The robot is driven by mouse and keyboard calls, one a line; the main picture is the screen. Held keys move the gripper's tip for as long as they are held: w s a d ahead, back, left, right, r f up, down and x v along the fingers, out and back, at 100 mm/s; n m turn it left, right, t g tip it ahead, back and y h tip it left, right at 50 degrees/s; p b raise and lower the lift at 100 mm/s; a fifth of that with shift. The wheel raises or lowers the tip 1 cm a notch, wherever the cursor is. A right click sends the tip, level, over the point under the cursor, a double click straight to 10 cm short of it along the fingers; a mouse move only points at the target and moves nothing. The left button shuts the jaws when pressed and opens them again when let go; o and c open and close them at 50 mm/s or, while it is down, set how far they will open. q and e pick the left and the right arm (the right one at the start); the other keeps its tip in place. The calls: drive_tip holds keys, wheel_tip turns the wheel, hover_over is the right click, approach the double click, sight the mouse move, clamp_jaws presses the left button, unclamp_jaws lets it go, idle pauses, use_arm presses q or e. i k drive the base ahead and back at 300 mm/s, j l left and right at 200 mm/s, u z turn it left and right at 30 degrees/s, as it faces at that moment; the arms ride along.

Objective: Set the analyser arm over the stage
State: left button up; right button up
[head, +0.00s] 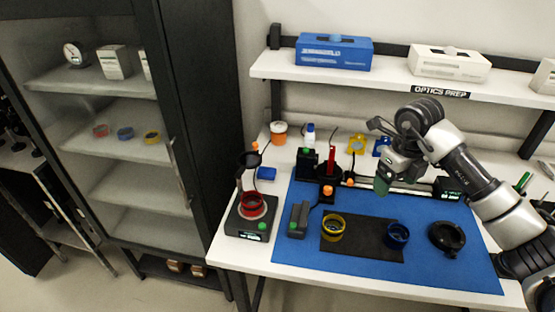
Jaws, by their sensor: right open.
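A dark stage unit (240,226) stands at the left end of the bench, with a green button and a small display on its front. A red ring (254,206) sits on top of it. A black arm with a round head (248,160) and an orange tip rises behind the ring; it looks like the analyser arm, standing up and not lying over the ring. My right gripper (384,160) is open and empty, above the back of the blue mat, well to the right of the stage unit. My left gripper is not in view.
A blue mat (460,275) bears a yellow ring (333,228), a blue ring (397,235) and a black round part (447,236). A device with a red rod (331,160) and orange knobs stands between my right gripper and the stage unit. A shelf (390,84) overhangs the back.

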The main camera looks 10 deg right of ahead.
sight(248, 161)
drive_tip(key=i+u, duration=0.15)
drive_tip(key=u, duration=0.2)
drive_tip(key=i+l+u, duration=0.15)
drive_tip(key=u, duration=0.2)
drive_tip(key=i+l+u, duration=0.15)
drive_tip(key=u, duration=0.2)
